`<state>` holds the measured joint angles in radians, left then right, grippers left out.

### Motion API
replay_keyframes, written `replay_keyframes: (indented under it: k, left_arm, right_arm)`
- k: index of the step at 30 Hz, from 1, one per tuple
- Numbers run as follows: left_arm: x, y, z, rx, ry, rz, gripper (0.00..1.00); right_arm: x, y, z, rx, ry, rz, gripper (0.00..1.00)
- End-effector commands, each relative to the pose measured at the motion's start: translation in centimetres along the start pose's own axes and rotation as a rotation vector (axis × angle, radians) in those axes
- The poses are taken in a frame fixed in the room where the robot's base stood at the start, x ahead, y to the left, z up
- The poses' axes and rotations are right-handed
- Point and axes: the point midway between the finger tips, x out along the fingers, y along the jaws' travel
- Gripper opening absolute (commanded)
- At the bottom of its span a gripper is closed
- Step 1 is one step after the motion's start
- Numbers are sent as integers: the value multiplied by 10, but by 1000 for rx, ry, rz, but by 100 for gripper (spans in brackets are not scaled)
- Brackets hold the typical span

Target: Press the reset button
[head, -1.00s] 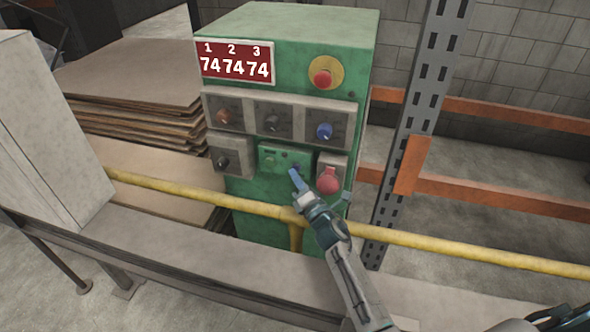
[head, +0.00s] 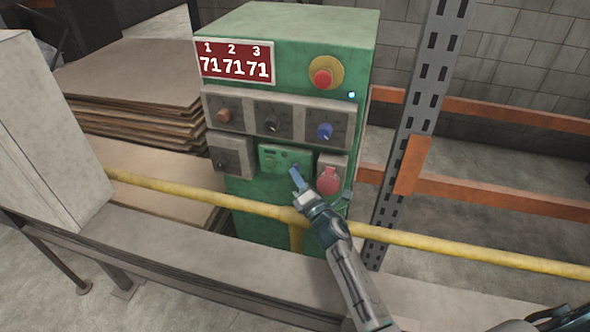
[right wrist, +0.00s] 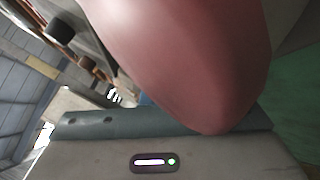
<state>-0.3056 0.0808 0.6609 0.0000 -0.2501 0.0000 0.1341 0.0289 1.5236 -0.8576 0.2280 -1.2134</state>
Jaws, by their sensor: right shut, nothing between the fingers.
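The green control box (head: 300,45) stands behind the yellow rail, with a red display reading 71 71 71 (head: 236,64). A small green panel (head: 272,158) sits low on its front with tiny dark controls; I cannot read which one is the reset button. My right gripper (head: 297,180) is shut and empty, its blue tip at the lower right part of that panel. Whether it touches is unclear. A red round knob (head: 328,181) is just right of the tip; a large pinkish-red form (right wrist: 185,60) fills much of the right wrist view. My left gripper is not in view.
A yellow rail (head: 430,245) crosses in front of the box, under my right arm. Three knobs sit on a grey row above the panel, with a red button (head: 322,79) on yellow higher up. A perforated post (head: 420,95) stands at right.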

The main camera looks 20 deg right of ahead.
Motion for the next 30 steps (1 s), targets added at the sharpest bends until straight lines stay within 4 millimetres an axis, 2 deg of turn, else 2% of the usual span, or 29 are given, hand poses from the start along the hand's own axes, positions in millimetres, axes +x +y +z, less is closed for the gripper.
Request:
replay_keyframes:
  k: [11,30]
  left_arm:
    - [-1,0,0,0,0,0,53]
    - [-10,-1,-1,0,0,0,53]
  right_arm:
    - [-4,2,-3,1,0,0,0]
    - [-43,31,-32,1,0,-1,0]
